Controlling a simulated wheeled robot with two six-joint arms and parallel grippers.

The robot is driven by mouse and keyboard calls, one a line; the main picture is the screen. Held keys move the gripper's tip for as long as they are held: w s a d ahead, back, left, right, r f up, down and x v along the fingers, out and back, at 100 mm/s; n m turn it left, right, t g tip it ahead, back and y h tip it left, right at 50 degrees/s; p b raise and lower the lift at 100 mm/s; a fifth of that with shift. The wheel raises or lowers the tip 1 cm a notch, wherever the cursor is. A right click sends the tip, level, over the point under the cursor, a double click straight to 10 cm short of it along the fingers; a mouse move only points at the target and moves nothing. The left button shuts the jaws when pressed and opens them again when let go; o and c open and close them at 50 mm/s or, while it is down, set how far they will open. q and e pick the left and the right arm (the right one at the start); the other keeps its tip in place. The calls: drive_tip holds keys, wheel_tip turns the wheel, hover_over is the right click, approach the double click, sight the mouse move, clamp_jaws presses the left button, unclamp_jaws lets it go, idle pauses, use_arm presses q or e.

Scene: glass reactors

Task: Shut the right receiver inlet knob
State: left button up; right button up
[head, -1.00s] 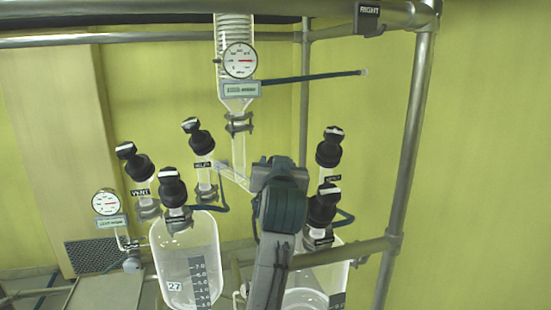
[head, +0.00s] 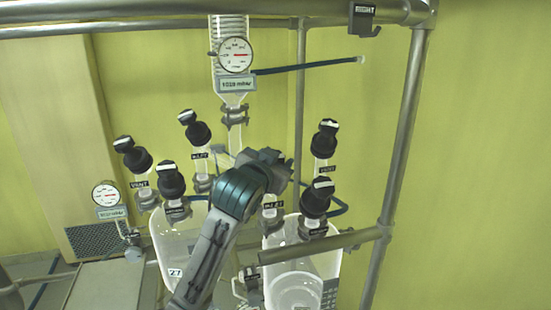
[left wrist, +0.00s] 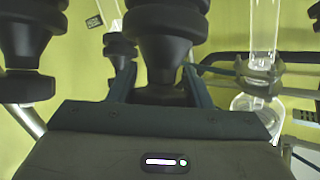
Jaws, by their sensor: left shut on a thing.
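The right receiver (head: 295,265) is a clear glass vessel at the lower right of the head view. Its inlet neck with a small label (head: 272,207) shows just below my left gripper (head: 272,163). The knob above that neck is hidden by the gripper in the head view. In the left wrist view a black ribbed knob (left wrist: 165,45) sits between the two fingers of my left gripper (left wrist: 160,85), which is shut on it. The turn of the knob cannot be read here. My right gripper is in neither view.
Two other black knobs with white-marked tops, one behind (head: 326,140) and one in front (head: 317,198), stand close right of the gripper. The left receiver (head: 175,240) with its knobs (head: 171,180) is at left. A metal rail (head: 320,245) crosses in front.

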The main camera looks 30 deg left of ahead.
use_arm(q)
drive_tip(key=shift+r, duration=0.1)
drive_tip(key=o, duration=1)
drive_tip(key=f+b+v, duration=0.1)
drive_tip(key=b+v, duration=0.9)
drive_tip(key=b, duration=0.1)
drive_tip(key=shift+s+r+b, duration=0.35)
drive_tip(key=shift+r+b, duration=0.05)
drive_tip(key=shift+r, duration=0.05)
drive_tip(key=shift+d, duration=0.1)
